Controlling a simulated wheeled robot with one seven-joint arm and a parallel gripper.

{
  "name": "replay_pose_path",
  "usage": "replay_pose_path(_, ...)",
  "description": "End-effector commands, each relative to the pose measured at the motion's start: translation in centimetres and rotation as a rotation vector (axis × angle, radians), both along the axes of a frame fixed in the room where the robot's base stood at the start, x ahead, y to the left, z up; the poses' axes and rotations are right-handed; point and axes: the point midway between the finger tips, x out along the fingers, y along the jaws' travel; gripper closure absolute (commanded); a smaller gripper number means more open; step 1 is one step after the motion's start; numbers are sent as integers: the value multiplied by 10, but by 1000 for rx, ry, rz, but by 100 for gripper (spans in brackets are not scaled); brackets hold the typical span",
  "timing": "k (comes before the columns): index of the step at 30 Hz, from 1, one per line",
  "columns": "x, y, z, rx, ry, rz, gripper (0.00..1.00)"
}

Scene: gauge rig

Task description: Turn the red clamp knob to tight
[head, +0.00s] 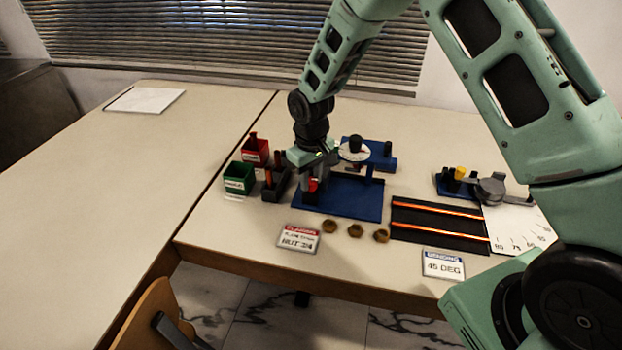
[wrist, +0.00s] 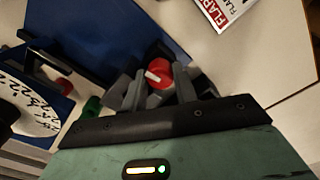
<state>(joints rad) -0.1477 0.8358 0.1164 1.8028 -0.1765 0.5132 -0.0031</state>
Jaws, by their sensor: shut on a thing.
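The red clamp knob (wrist: 160,68) has a pale pointer mark across its top and sits between my fingers in the wrist view. It also shows as a small red spot in the head view (head: 313,184), at the left end of the blue rig base (head: 355,206). My gripper (wrist: 160,86) points down over the clamp and is shut on the knob, one finger on each side. In the head view my gripper (head: 309,184) partly hides the knob and the dark clamp block under it. No tight or loose label is readable.
A white dial (head: 354,151) with a black knob stands behind the clamp. Red (head: 255,151) and green (head: 238,178) bins stand left. Several brown nuts, cards and a black mat with orange rods (head: 438,238) lie in front and right. The left table is mostly clear.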

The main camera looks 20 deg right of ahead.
Motion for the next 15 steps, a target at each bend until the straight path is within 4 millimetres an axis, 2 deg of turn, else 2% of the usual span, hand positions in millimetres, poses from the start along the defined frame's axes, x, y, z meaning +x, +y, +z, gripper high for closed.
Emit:
replay_pose_path(6, 1, 1, 0, 1, -3, -119, 94)
replay_pose_path(15, 1, 0, 0, 1, -3, -195, 94)
